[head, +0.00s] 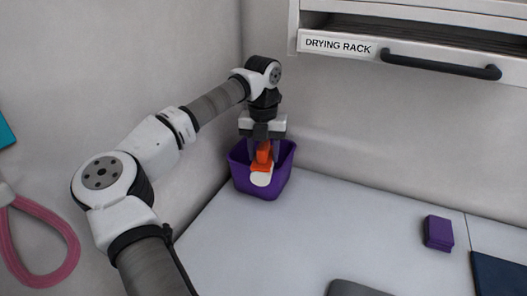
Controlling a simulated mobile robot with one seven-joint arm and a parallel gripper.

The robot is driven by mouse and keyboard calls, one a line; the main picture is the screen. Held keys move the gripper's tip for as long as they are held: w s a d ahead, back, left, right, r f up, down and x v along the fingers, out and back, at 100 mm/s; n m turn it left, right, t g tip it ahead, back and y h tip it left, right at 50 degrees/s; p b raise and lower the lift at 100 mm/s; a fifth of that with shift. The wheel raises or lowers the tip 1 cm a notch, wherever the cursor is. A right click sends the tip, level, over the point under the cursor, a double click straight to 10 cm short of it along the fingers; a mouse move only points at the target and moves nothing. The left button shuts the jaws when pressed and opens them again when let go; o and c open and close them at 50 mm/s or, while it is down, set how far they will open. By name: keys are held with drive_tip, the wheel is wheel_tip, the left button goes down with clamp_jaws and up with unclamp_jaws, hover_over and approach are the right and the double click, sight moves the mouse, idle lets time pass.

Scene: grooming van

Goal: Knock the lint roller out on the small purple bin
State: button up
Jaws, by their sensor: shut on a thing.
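The small purple bin (272,186) stands on the white counter in the far corner. My gripper (264,148) points down over the bin's opening. It is shut on an orange and white thing, which I take to be the lint roller (262,171). Its orange part is between the fingers and its white rounded end hangs below, in front of the bin's inside or front wall. I cannot tell whether the roller touches the bin. The inside of the bin is mostly hidden by my gripper and the roller.
A purple block (438,233) lies on the counter (345,215) at the right, near a dark blue flat thing (499,273). A grey thing (358,288) is at the front edge. A drawer labelled DRYING RACK (340,46) overhangs at upper right. A pink loop (42,238) hangs at left.

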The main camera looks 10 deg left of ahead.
drive_tip(key=shift+r+p, duration=0.4)
drive_tip(key=shift+r, duration=0.3)
drive_tip(key=shift+f+b, duration=0.5)
drive_tip(key=shift+f, duration=0.2)
idle(1.8)
drive_tip(key=shift+r+p, duration=0.6)
drive_tip(key=shift+r, duration=2.4)
